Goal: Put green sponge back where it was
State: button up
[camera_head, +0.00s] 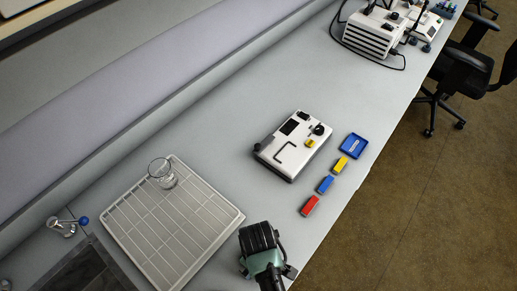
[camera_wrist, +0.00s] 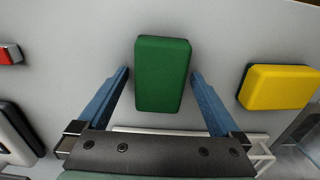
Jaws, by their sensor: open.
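The green sponge (camera_wrist: 162,75) is a rounded block on the light grey bench in the wrist view. My gripper (camera_wrist: 160,76) is open, with one blue finger on each side of the sponge's lower part. A gap shows at the left finger; the right fingertip is very close to the sponge, and I cannot tell if it touches. A yellow sponge (camera_wrist: 278,87) lies to the right of it. In the head view neither sponge shows, and my dark and green wrist is at the bottom middle.
A white drying rack (camera_head: 213,248) with a glass beaker (camera_head: 162,173) stands at left. Red (camera_head: 310,206), blue (camera_head: 326,184) and yellow (camera_head: 340,165) blocks, a blue tray (camera_head: 354,146) and a white device (camera_head: 282,166) lie near the front edge.

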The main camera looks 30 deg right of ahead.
jog(key=shift+r, duration=0.1)
notch_tip(320, 180, up, 12)
jog(key=p, duration=0.1)
dwell(0.4)
dwell(0.4)
